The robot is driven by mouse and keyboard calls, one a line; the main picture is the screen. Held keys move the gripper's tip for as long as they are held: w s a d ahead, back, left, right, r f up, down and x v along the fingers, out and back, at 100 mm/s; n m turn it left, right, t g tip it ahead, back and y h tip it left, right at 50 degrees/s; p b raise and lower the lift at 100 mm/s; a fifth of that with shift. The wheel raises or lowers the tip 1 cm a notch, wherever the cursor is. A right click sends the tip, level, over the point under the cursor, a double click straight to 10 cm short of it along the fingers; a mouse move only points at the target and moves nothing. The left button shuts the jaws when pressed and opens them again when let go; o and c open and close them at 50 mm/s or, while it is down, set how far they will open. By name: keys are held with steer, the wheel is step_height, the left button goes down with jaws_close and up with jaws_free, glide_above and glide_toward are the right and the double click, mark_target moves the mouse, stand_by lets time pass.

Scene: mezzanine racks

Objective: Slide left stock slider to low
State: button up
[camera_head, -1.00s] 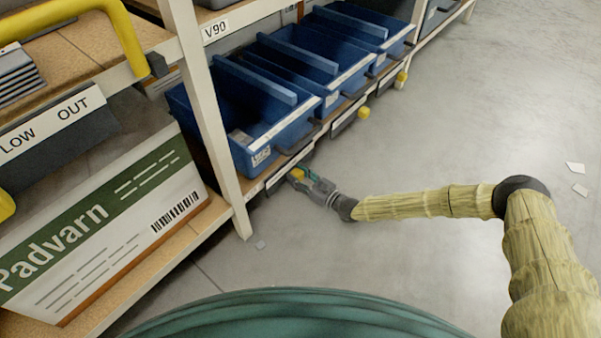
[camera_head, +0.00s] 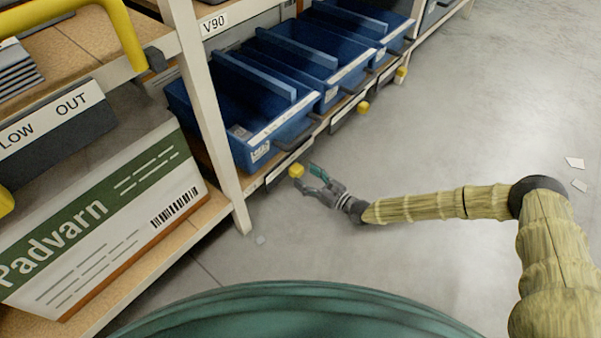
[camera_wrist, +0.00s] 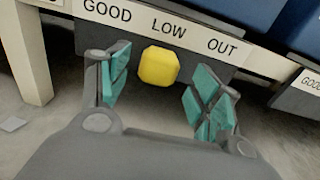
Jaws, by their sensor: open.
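The left stock slider is a yellow knob (camera_head: 296,170) on a dark rail under the shelf edge, below the nearest blue bin. In the wrist view the yellow knob (camera_wrist: 158,67) sits below the word LOW on a label strip (camera_wrist: 168,28) that reads GOOD, LOW, OUT. My gripper (camera_head: 307,177) is open just in front of the knob. In the wrist view its teal-padded fingers stand left and right of the knob, with visible gaps on both sides. The fingers appear empty and apart from the knob.
Blue bins (camera_head: 282,128) line the shelf, with more yellow knobs (camera_head: 364,108) farther along the edge. A white rack post (camera_head: 213,120) stands left of the gripper. A Padvarn box (camera_head: 120,225) sits at the left. The floor (camera_head: 450,130) to the right is clear apart from scraps.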

steer(key=v, duration=0.8)
steer(key=shift+a, duration=0.1)
